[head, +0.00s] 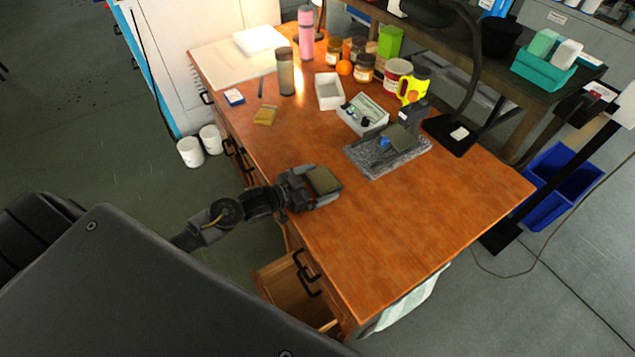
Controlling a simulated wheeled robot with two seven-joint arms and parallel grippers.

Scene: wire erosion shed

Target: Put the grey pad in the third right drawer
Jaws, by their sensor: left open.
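The grey pad (323,180), a small olive-grey block, is at the desk's near left edge. My left gripper (316,190) reaches in from the left and is open, with its fingers right at the pad. I cannot tell whether the fingers touch it, and part of the pad's underside is hidden. On the desk's near side, towards the right end, a wooden drawer (272,283) stands pulled out below black handles. Its inside is only partly visible; the part I see looks empty. My right gripper is not in view.
The wooden desk (420,220) is clear at its right end. A granite plate (385,160) with a gauge stands behind the gripper. A blue bin (560,175) is on the floor at right.

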